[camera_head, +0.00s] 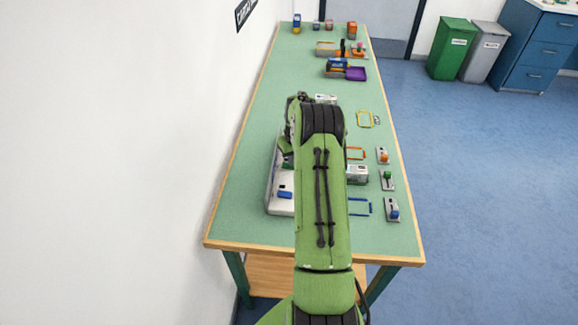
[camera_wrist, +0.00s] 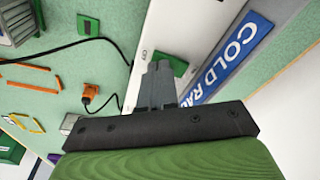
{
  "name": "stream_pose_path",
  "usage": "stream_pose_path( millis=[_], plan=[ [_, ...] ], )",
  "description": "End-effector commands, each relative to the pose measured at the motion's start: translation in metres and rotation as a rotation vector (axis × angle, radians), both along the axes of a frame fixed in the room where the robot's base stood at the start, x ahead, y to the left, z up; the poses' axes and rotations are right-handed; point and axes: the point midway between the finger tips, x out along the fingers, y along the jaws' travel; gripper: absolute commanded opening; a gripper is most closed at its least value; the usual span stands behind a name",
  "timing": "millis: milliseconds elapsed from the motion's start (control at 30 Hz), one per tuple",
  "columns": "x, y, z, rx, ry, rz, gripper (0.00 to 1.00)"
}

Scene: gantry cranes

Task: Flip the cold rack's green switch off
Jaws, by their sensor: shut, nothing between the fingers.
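The cold rack is a white panel (camera_wrist: 190,22) in the wrist view, beside a blue sign (camera_wrist: 236,50) reading "COLD RA", the rest cut off. A green switch (camera_wrist: 174,63) sits on the white panel, with small lettering beside it. My gripper (camera_wrist: 160,68) is shut and empty, its fingertips right at the switch's near side; I cannot tell whether they touch. My gripper is hidden there.
The long green table (camera_head: 250,225) stands along a white wall. Small units with orange (camera_head: 384,157), green (camera_head: 388,175) and blue (camera_head: 393,211) knobs line its right side. In the wrist view, a black cable and an orange plug (camera_wrist: 97,92) lie beside the rack.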

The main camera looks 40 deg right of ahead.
Motion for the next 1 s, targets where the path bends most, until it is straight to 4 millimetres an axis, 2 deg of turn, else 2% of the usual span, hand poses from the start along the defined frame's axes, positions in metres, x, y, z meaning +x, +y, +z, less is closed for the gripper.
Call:
stream_pose_path(
  millis=[100, 667, 1000],
  plan=[
    [0.000, 0.000, 0.015, -0.002, -0.002, 0.000, 0.00],
    [0.000, 0.000, 0.067, -0.001, -0.001, 0.000, 0.00],
    [0.000, 0.000, 0.067, 0.000, -0.001, 0.000, 0.00]
  ],
)
